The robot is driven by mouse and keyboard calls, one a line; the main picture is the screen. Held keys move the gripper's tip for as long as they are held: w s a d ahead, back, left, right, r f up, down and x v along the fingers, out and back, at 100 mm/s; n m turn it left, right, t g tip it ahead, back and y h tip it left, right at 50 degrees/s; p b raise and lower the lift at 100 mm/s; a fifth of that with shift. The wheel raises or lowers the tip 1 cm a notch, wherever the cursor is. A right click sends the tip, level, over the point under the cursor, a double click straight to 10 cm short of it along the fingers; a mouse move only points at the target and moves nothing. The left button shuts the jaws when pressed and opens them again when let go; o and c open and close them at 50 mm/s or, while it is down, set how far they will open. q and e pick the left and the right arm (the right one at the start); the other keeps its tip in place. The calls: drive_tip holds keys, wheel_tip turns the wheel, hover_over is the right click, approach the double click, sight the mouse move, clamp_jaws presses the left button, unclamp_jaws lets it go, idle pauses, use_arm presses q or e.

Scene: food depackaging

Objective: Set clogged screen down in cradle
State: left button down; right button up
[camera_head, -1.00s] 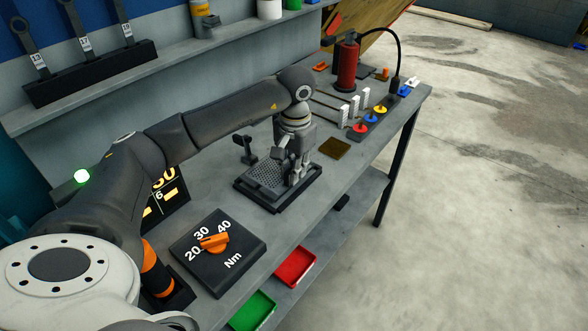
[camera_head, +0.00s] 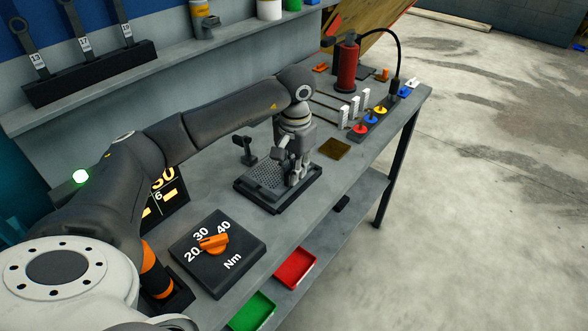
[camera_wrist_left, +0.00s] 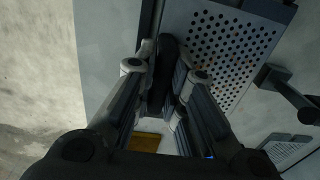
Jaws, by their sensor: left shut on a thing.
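The clogged screen (camera_head: 266,178) is a grey perforated plate in the black cradle (camera_head: 279,207) on the workbench. It lies about flat there; whether it rests fully on the cradle cannot be told. In the left wrist view the screen's perforated face (camera_wrist_left: 225,45) is at the upper right. My left gripper (camera_head: 294,178) reaches down at the screen's right edge. In the left wrist view its fingers (camera_wrist_left: 165,85) are closed around a dark bar along that edge, which looks like part of the screen. The gripper hides the screen's right side. My right gripper is not in view.
A dark post (camera_head: 245,150) stands just behind the cradle. A brown square (camera_head: 334,149) lies to its right. A torque dial box (camera_head: 218,250) is in front left. White blocks (camera_head: 355,106), coloured knobs (camera_head: 370,118) and a red cylinder (camera_head: 347,66) are farther back.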

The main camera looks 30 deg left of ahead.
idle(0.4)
use_arm(q)
drive_tip(key=shift+d+f+b, duration=0.2)
drive_tip(key=shift+f+b, duration=0.95)
drive_tip(key=shift+b, duration=0.1)
drive_tip(key=c, duration=1.4)
unclamp_jaws()
wheel_tip(320, 180, up, 7)
drive_tip(key=shift+f, duration=0.2)
drive_tip(key=shift+d+r, duration=0.1)
drive_tip(key=shift+r, duration=0.6)
